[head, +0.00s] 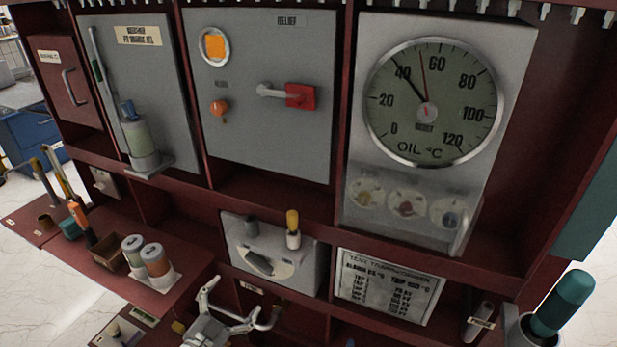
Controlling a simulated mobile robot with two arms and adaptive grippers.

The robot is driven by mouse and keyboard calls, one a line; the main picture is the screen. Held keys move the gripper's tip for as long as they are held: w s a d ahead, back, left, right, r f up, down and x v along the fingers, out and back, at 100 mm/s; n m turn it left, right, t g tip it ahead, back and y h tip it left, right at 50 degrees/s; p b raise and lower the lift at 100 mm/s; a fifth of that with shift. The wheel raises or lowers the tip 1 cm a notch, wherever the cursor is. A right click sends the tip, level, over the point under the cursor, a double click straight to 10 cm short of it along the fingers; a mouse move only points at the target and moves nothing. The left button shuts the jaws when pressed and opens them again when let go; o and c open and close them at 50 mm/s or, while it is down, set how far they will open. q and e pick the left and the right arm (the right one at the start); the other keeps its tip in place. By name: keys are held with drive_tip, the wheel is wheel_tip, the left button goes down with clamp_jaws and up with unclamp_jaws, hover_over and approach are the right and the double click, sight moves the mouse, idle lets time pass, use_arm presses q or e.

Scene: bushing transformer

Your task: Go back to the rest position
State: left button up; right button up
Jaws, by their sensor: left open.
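My left gripper (244,301) shows at the bottom, left of centre. Its two pale grey fingers are spread wide and hold nothing. It is in front of the lower part of the dark red cabinet, below the grey selector box (272,255). I cannot tell whether it touches the cabinet. My right gripper is not in view.
Above are a relief panel (262,140) with a red-ended lever (300,95) and an oil gauge (432,102). A shelf at left carries two small canisters (155,260) and several tools. A teal-handled thing (563,303) stands in a cup at right, near a text plate (388,287).

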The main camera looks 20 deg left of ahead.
use_arm(q)
drive_tip(key=s+d+f+n+g+y, duration=0.15)
drive_tip(key=s+f+g, duration=0.25)
drive_tip(key=s+f, duration=0.75)
drive_tip(key=s+f+n+g+y, duration=0.15)
drive_tip(key=s+f+g, duration=0.3)
drive_tip(key=f, duration=1.35)
drive_tip(key=s+d+f+g, duration=0.2)
drive_tip(key=s+f, duration=0.2)
drive_tip(key=s, duration=0.4)
drive_tip(key=s+d+f+n+g, duration=0.1)
drive_tip(key=s+d+f+g, duration=0.1)
drive_tip(key=s+f, duration=0.3)
drive_tip(key=s+d+f+n+g, duration=0.1)
drive_tip(key=s+f+g, duration=0.3)
drive_tip(key=s, duration=0.8)
drive_tip(key=shift+s+d+f, duration=0.15)
drive_tip(key=shift+s+d, duration=0.05)
drive_tip(key=shift+d, duration=0.35)
